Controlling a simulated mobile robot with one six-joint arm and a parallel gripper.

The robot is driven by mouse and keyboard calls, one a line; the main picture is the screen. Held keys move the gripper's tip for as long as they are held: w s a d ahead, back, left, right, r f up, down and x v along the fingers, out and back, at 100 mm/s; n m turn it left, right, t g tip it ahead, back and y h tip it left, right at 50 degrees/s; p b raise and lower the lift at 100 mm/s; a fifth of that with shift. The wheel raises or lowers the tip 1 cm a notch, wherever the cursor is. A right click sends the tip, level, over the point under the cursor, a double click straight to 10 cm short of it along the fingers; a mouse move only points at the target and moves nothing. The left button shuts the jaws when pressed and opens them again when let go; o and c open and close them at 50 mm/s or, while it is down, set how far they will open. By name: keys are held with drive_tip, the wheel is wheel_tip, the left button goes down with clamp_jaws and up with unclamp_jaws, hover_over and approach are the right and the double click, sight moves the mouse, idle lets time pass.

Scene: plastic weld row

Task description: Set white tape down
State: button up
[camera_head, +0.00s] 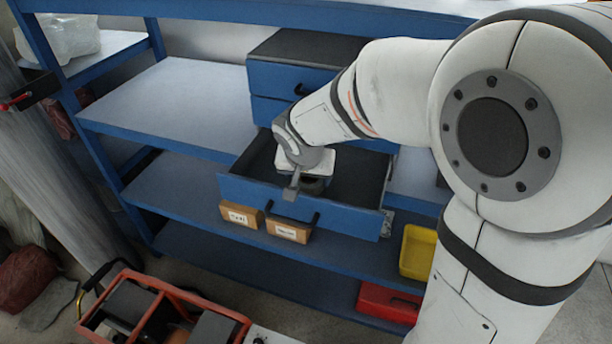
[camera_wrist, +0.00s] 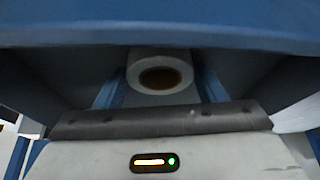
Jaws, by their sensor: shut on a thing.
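The white tape (camera_wrist: 160,57) is a white roll with a brown core hole, seen in the wrist view at the upper middle. My gripper (camera_wrist: 160,88) is shut on it, with the roll held between its fingers. In the head view my gripper (camera_head: 314,183) is inside the outline of an open blue drawer (camera_head: 290,207), just behind its front panel. My wrist hides much of the drawer's inside, and the tape cannot be clearly made out there. I cannot tell whether the roll touches the drawer floor.
A blue drawer unit (camera_head: 300,47) stands on the blue shelf rack (camera_head: 165,100). Two labelled brown boxes (camera_head: 240,214) sit below the open drawer. A yellow bin (camera_head: 416,252) and a red box (camera_head: 388,302) are at lower right.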

drive_tip(key=shift+f, duration=0.15)
drive_tip(key=o, duration=1)
drive_tip(key=shift+s+a+r, duration=0.1)
drive_tip(key=shift+r, duration=0.5)
drive_tip(key=d+v, duration=0.1)
drive_tip(key=v, duration=0.9)
drive_tip(key=s+d+f+n+g, duration=0.1)
drive_tip(key=s+d+f, duration=0.2)
drive_tip(key=s+d, duration=0.4)
drive_tip(key=s+d+f+n+g+y, duration=0.1)
drive_tip(key=s+d+f, duration=0.2)
drive_tip(key=s+d, duration=0.4)
